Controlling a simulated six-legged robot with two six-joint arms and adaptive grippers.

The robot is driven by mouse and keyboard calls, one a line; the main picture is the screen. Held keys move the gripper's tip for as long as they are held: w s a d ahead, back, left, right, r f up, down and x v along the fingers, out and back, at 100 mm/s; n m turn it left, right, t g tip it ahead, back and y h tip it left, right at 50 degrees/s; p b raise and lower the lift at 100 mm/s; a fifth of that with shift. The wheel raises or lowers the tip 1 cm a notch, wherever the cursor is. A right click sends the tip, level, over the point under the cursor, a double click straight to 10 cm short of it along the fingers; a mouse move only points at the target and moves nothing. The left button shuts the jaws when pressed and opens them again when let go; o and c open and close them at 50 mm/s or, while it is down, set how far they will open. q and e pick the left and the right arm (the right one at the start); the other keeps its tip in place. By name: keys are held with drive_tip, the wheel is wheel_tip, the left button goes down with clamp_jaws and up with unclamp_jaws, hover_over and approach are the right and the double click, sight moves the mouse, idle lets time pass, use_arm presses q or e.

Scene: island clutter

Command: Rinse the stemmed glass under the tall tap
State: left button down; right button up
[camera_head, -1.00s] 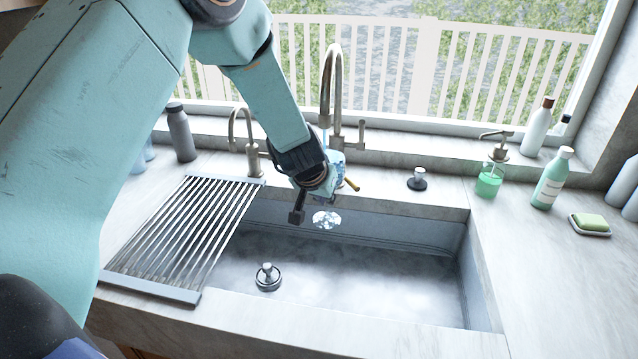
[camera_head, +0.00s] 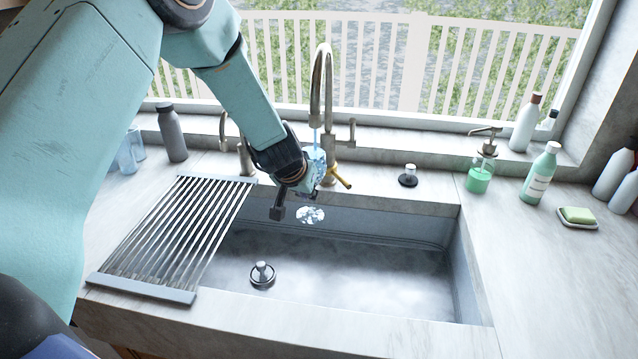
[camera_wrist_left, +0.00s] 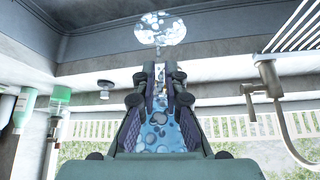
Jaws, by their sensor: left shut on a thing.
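My left gripper (camera_head: 297,188) is shut on the stemmed glass (camera_head: 317,168), over the back edge of the sink (camera_head: 462,262). The glass looks upright, its clear, speckled bowl beside my gripper and its round foot (camera_head: 311,216) below. In the left wrist view, where the scene is upside down, the bowl (camera_wrist_left: 160,137) sits between my fingers (camera_wrist_left: 160,78) and the foot (camera_wrist_left: 160,28) lies beyond the tips. The tall tap (camera_head: 328,78) arches above. A thin blue stream of water (camera_head: 317,138) falls from its spout to the bowl. My right gripper is not in view.
A slatted drying rack (camera_head: 172,236) covers the sink's left end. A drain plug (camera_head: 262,273) stands in the basin. A soap dispenser (camera_head: 479,178), a green-white bottle (camera_head: 540,177) and a soap dish (camera_head: 578,222) stand right. The basin's right side is clear.

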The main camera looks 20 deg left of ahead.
use_arm(q)
drive_tip(key=shift+d, duration=0.15)
drive_tip(key=shift+d+b, duration=0.3)
drive_tip(key=shift+d, duration=0.8)
drive_tip(key=shift+a, duration=0.2)
drive_tip(key=shift+a, duration=0.1)
drive_tip(key=shift+a+r+p, duration=0.1)
drive_tip(key=shift+a+p, duration=0.35)
drive_tip(key=shift+a, duration=0.65)
drive_tip(key=shift+d, duration=0.2)
